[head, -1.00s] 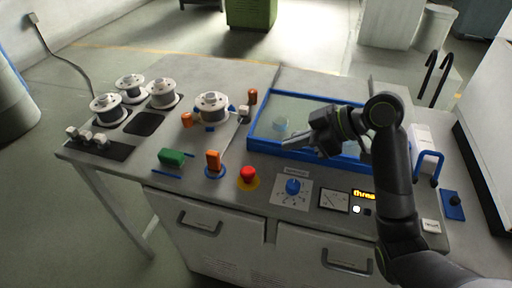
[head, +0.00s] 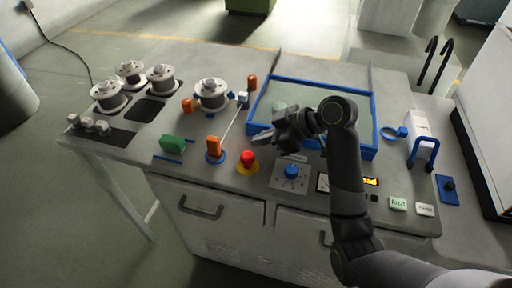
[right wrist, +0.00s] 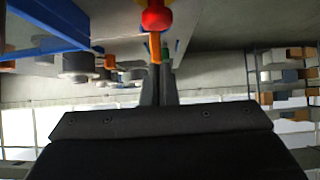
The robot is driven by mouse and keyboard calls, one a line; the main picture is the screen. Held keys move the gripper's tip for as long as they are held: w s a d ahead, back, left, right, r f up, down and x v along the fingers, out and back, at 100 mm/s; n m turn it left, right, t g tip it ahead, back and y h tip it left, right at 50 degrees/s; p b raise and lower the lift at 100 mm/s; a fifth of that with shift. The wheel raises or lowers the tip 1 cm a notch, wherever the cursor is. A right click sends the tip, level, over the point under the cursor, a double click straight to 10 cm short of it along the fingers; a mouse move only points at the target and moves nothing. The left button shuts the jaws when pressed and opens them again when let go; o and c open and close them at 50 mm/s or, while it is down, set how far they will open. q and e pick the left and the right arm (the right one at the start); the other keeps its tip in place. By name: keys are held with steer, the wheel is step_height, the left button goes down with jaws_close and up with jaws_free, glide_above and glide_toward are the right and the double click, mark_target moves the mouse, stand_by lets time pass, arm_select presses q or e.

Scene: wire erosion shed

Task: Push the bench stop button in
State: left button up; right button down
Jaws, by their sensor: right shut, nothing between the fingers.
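The red bench stop button (head: 247,158) stands on a yellow base plate (head: 249,169) near the front edge of the bench. It also shows at the top of the right wrist view (right wrist: 155,16), above the fingers. My right gripper (head: 262,139) is shut and empty, just behind and a little right of the button in the head view. Its fingertips appear above the bench and apart from the button. My left gripper is not in view.
An orange lever (head: 213,147) and a green block (head: 172,144) are left of the button. A blue knob (head: 291,172) is on its right. A blue-framed tray (head: 372,110) lies behind. Several white spools (head: 210,94) stand at the back left.

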mark_target(242, 155)
steer(key=f, duration=0.1)
steer(key=a+f, duration=0.1)
steer(key=f+p, duration=0.1)
steer(key=shift+w+a+f, duration=0.2)
steer(key=shift+a+f, duration=0.05)
steer(key=shift+f, duration=0.65)
